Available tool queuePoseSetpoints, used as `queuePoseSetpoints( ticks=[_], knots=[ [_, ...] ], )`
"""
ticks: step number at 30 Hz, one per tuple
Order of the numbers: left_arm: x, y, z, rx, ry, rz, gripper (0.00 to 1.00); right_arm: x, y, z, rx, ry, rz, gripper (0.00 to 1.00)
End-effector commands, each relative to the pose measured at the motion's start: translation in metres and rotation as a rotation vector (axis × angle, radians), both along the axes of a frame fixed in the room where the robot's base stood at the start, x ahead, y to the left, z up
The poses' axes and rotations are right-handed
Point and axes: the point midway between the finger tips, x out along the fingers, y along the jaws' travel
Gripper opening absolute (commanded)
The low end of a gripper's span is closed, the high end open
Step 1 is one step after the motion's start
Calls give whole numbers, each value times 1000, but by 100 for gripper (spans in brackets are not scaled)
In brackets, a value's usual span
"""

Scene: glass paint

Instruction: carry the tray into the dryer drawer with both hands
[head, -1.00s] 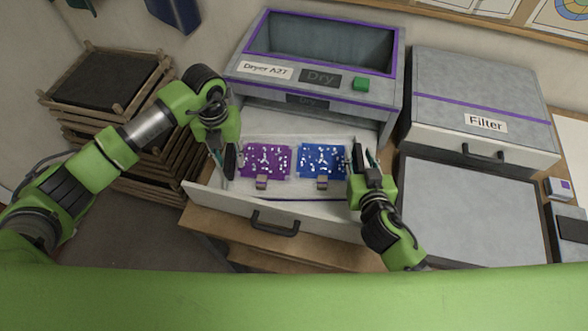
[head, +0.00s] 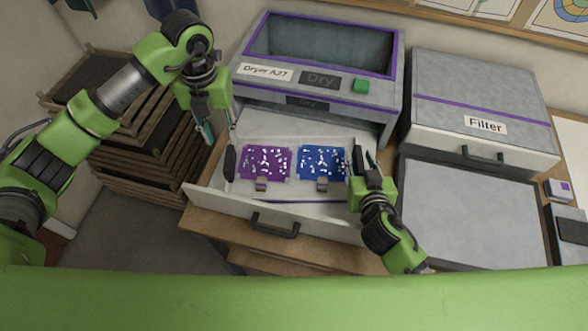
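The white tray (head: 313,194) lies inside the pulled-out dryer drawer (head: 232,203). It carries a purple glass piece (head: 265,161) and a blue glass piece (head: 322,161), both with white speckles. The tray's black left handle (head: 230,163) stands free. My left gripper (head: 218,130) is open and empty, above and behind that handle, near the drawer's left wall. My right gripper (head: 361,163) is at the tray's black right handle (head: 357,158). Its fingers look spread on either side of the handle, with a gap showing on the right.
The dryer (head: 310,75) stands behind the drawer, with a green button (head: 360,86). The drawer's front has a dark handle (head: 275,224). A Filter box (head: 480,110) and a grey panel (head: 470,210) are on the right. Wooden racks (head: 140,160) stand at the left.

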Motion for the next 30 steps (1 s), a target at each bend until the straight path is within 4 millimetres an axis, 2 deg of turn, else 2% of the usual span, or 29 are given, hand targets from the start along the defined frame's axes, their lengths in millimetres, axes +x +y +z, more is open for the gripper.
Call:
queuePoseSetpoints(
  ticks=[4, 7, 15, 21, 30],
  knots=[
    [0, 0, 8, -1, 0, 0, 30, 0, 0, 4, 1, -2, 0, 30],
    [0, 0, 9, -1, 1, 0, 30, 1, 0, 14, 1, -3, -2, 30],
    [0, 0, 9, -1, 0, 0, 30, 1, 0, 66, 2, -5, -1, 30],
    [0, 0, 9, -1, 0, 0, 30, 1, 0, 93, 1, -2, 0, 30],
    [0, 0, 8, -1, 0, 0, 30, 0, 0, 100, 0, 0, 0, 30]
  ],
)
